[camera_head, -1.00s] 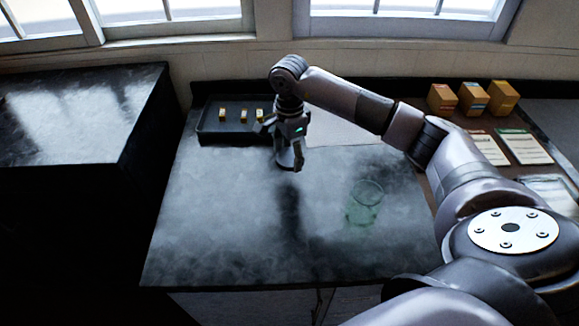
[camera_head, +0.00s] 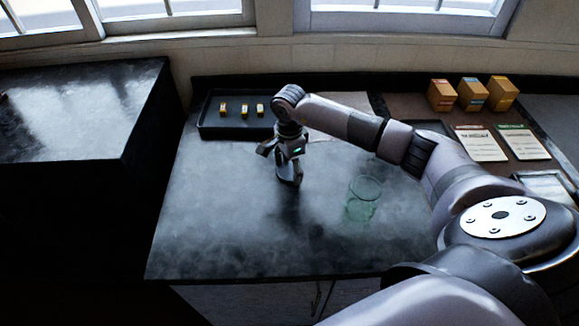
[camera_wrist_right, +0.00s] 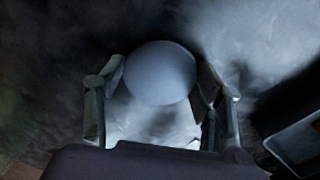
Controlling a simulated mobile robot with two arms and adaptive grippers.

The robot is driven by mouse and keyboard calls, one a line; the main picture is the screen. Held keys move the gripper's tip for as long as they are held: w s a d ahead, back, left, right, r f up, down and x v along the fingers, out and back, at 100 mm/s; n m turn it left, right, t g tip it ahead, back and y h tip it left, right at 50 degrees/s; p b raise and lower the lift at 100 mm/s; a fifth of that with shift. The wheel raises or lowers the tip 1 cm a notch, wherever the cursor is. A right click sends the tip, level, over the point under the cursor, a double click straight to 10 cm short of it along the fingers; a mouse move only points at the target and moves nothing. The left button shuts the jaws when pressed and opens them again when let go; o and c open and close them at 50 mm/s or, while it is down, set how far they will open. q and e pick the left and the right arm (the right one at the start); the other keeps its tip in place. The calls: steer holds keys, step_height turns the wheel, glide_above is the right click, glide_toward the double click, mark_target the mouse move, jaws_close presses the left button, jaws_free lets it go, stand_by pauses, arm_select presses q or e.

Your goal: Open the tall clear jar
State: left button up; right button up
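The tall clear jar (camera_head: 363,200) is greenish see-through glass and stands upright on the dark worktop, with its round rim showing open and no lid on it. My right gripper (camera_head: 289,175) is left of the jar and apart from it, pointing down at the worktop. In the right wrist view, a round grey lid (camera_wrist_right: 160,73) sits between the two fingers of the right gripper (camera_wrist_right: 160,85), which appear to touch it on both sides. Whether the lid touches the worktop I cannot tell. My left gripper is not in view.
Several orange boxes (camera_head: 472,93) and printed cards (camera_head: 480,143) are at the back right. The front left of the worktop (camera_head: 210,235) is clear.

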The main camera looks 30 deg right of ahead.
mark_target(289, 170)
steer(key=o, duration=0.4)
steer(key=shift+o, duration=0.2)
steer(key=shift+r, duration=0.2)
steer(key=shift+w+r, duration=0.1)
steer(key=shift+r, duration=0.25)
step_height(289, 170, up, 11)
steer(key=b, duration=0.3)
steer(key=shift+r+b, duration=0.15)
steer(key=shift+b, duration=0.2)
